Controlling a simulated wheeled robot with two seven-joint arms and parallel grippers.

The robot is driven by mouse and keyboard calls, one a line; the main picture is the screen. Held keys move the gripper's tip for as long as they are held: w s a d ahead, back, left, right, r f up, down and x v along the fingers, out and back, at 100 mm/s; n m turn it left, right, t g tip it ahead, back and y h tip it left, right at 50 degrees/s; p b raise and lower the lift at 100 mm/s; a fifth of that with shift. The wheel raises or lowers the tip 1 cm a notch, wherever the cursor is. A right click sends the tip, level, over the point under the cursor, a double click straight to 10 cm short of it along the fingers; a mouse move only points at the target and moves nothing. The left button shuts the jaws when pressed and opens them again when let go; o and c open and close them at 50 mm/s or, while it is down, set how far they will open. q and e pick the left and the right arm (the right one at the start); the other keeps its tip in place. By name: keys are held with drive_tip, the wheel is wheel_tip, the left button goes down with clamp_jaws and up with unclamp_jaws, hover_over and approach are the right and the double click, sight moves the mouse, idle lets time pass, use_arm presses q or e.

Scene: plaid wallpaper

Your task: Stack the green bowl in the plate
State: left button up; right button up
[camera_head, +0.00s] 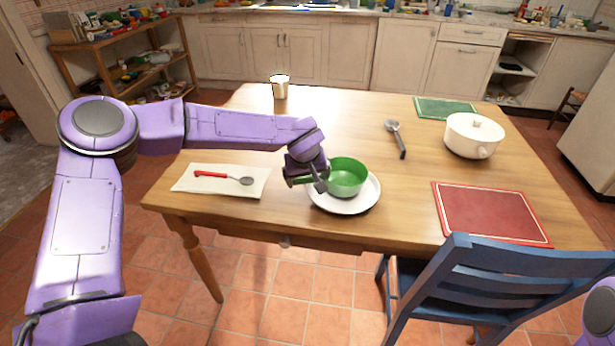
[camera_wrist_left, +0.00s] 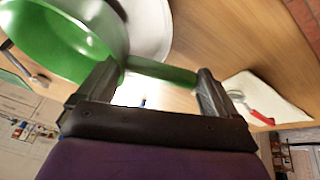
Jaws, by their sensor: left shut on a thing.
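The green bowl (camera_head: 347,178) is over the white plate (camera_head: 366,203) near the table's front edge. I cannot tell whether it rests on the plate or hangs just above it. My left gripper (camera_head: 316,180) is at the bowl's left side, shut on its green handle. In the left wrist view the handle (camera_wrist_left: 160,72) runs between the two fingers of my gripper (camera_wrist_left: 152,88). The bowl (camera_wrist_left: 75,35) looks upright and empty in the head view, and the plate (camera_wrist_left: 150,25) shows beside it in the wrist view. My right gripper is out of view.
A cloth (camera_head: 222,183) with a red-handled spoon (camera_head: 222,176) lies left of the plate. A red mat (camera_head: 490,213), white pot (camera_head: 473,136), ladle (camera_head: 396,138), green mat (camera_head: 444,107) and cup (camera_head: 280,87) stand apart. A blue chair (camera_head: 500,285) is at the front right.

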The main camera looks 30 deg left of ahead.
use_arm(q)
drive_tip(key=shift+s+d, duration=0.1)
drive_tip(key=o, duration=1.1)
drive_tip(key=shift+f, duration=0.2)
drive_tip(key=shift+r, duration=0.1)
drive_tip(key=v, duration=1.2)
drive_tip(key=shift+r+p, duration=0.2)
drive_tip(key=shift+p, duration=0.2)
drive_tip(key=shift+f, duration=0.1)
